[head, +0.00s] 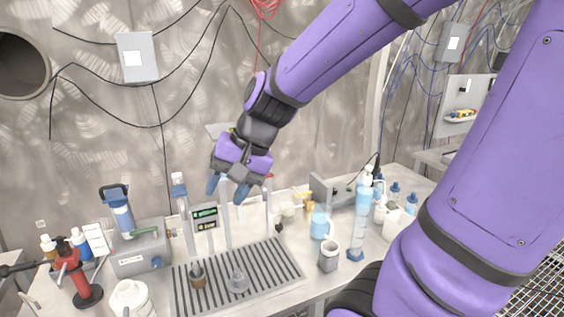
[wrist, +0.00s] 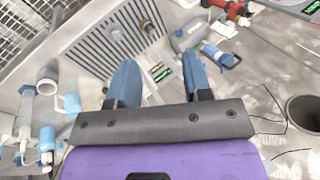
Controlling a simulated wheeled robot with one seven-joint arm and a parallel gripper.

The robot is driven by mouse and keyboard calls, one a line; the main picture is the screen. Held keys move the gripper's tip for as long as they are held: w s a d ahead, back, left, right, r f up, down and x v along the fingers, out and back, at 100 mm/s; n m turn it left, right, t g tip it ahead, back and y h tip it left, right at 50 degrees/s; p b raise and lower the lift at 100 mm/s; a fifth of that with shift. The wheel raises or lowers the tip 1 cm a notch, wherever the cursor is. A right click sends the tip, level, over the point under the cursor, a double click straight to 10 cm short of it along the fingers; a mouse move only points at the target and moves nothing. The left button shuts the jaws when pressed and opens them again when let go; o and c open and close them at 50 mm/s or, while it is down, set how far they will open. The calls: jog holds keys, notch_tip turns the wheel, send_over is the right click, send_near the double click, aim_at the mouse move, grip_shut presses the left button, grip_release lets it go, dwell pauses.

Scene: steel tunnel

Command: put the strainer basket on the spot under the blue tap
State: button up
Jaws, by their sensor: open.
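A slatted drip tray (head: 181,300) lies on the counter below several upright tap posts. The left post has a pale bluish top (head: 178,178); the right one has a red top (head: 269,177). My gripper (head: 227,188) is open and empty, high above the tray, hiding part of the middle post. Its fingers also show in the wrist view (wrist: 161,70).
A display with green readouts (head: 205,214) stands behind the tray. A grey machine (head: 140,262) and red tool (head: 82,282) stand left. A grey mug (head: 328,256), blue jug (head: 321,224) and tall blue bottle (head: 361,222) stand right. The tray's front is mostly bare.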

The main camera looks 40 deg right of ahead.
jog(key=s+d+r+n+t+h, duration=0.2)
jog(key=s+d+r+n+h, duration=0.2)
jog(key=s, duration=0.6)
jog(key=shift+d+r+n+h, duration=0.2)
jog(key=shift+r+n+h, duration=0.1)
jog(key=shift+r+n, duration=1.05)
